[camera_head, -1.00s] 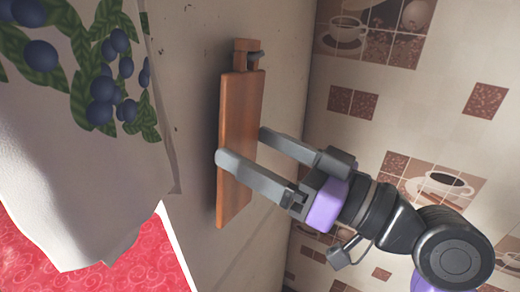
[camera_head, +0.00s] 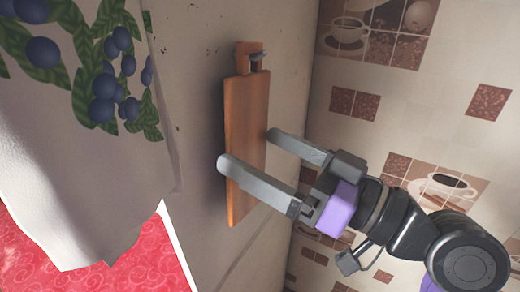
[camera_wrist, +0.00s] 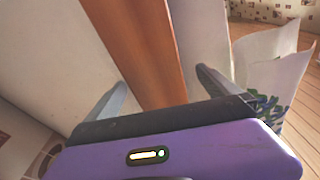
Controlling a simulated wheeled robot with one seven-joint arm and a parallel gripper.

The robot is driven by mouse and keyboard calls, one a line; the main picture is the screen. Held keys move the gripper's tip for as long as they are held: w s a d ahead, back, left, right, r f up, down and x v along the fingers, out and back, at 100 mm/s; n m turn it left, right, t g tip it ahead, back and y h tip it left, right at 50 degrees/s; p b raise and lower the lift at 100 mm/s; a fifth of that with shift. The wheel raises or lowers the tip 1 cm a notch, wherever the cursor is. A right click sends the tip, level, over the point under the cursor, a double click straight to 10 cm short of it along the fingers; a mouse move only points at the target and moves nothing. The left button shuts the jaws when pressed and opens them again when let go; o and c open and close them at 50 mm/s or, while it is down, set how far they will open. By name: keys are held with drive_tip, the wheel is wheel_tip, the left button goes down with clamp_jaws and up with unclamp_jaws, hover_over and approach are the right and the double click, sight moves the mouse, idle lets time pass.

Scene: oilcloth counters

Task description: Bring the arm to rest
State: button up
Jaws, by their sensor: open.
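My gripper (camera_head: 247,149) is open, with its two grey fingers either side of a brown wooden board (camera_head: 246,110). In the head view the nearer finger crosses in front of the board and the farther fingertip lies at its right edge. In the wrist view the board (camera_wrist: 140,45) runs up between the spread fingers (camera_wrist: 162,79). I cannot tell whether either finger touches it. The board hangs by its narrow end from a small dark hook (camera_head: 258,57) on the pale wall. My arm reaches in from the lower right.
A tiled wall (camera_head: 400,110) with coffee-cup pictures stands close at the right. A pale cloth with blue berries and green leaves (camera_head: 60,140) hangs at the left, with a red patterned surface (camera_head: 100,262) below it. Plain wall is clear between cloth and board.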

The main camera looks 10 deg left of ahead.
drive_tip(key=w+d+m+t+h+b, duration=0.1)
drive_tip(key=w+d+m+t+h, duration=0.2)
drive_tip(key=d+t, duration=0.4)
drive_tip(key=w+d+m+t+h+b, duration=0.1)
drive_tip(key=d+m+t+h, duration=0.25)
drive_tip(key=d+m, duration=0.4)
drive_tip(key=d+f+m+t+h, duration=0.3)
drive_tip(key=d+f+m+h, duration=0.1)
drive_tip(key=d+f+h, duration=0.35)
drive_tip(key=s+d+f+m+g+h, duration=0.1)
drive_tip(key=s+d+f+h, duration=0.2)
drive_tip(key=s+f, duration=0.4)
drive_tip(key=s+d+f+h, duration=0.2)
drive_tip(key=s+f+h, duration=0.1)
drive_tip(key=s+f, duration=0.45)
drive_tip(key=s+f+n+g+y, duration=0.1)
drive_tip(key=s+f, duration=0.3)
drive_tip(key=s, duration=0.5)
drive_tip(key=s+a+f+n+g, duration=0.1)
drive_tip(key=s+f+n+g, duration=0.2)
drive_tip(key=s, duration=0.7)
drive_tip(key=shift+s+a+f+g+y, duration=0.25)
drive_tip(key=shift+f+g+y, duration=0.25)
drive_tip(key=shift+f, duration=0.4)
drive_tip(key=shift+w, duration=0.1)
